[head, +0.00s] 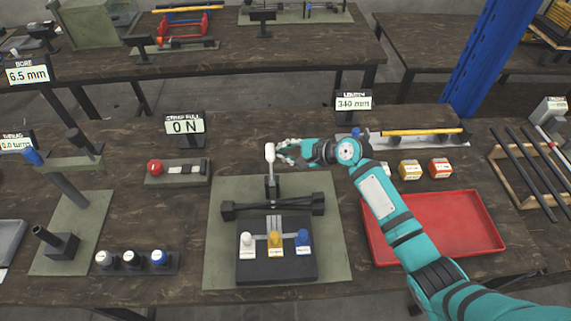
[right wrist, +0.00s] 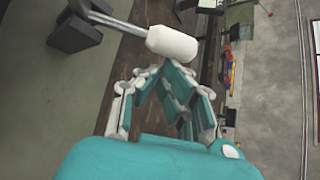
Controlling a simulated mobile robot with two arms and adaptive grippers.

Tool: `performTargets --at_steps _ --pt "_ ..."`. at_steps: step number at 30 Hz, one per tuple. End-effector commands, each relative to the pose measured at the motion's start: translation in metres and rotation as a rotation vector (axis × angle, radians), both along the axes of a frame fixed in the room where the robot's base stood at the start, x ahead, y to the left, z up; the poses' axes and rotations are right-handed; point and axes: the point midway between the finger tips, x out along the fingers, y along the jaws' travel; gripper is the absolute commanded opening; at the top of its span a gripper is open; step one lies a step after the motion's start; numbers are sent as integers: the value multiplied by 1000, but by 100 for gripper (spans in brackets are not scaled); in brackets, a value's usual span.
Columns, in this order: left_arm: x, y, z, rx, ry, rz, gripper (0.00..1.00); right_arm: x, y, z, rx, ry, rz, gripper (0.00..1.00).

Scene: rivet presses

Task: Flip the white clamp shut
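The white clamp's handle (head: 270,153) stands upright behind a dark crossbar on the grey-green plate, its metal stem below the white grip. The right wrist view shows the white grip (right wrist: 172,44) just beyond my fingertips. My right gripper (head: 283,151) is at the right side of the grip, at about its height. Its fingers (right wrist: 160,74) converge to their tips and look shut with nothing between them. A small gap seems to separate them from the grip; contact is hard to tell. My left gripper is not in view.
In front of the clamp, a black block (head: 277,275) carries white, yellow and blue knobs. The dark crossbar (head: 238,209) spans the plate (head: 222,272). A red tray (head: 497,247) lies to the right, under my right arm. A "0 N" display (head: 185,124) stands behind left.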

Motion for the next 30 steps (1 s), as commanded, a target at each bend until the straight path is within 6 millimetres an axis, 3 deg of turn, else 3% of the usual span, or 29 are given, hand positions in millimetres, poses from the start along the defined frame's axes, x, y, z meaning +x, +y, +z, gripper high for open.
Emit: performTargets --at_steps 8,17,24,30 --pt "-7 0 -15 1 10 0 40 -10 1 12 2 -261 3 0" --pt "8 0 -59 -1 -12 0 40 -27 1 21 1 -540 2 0" --pt "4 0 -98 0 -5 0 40 -40 1 28 1 -714 2 0" --pt "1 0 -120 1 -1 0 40 -48 1 32 0 -808 3 0"
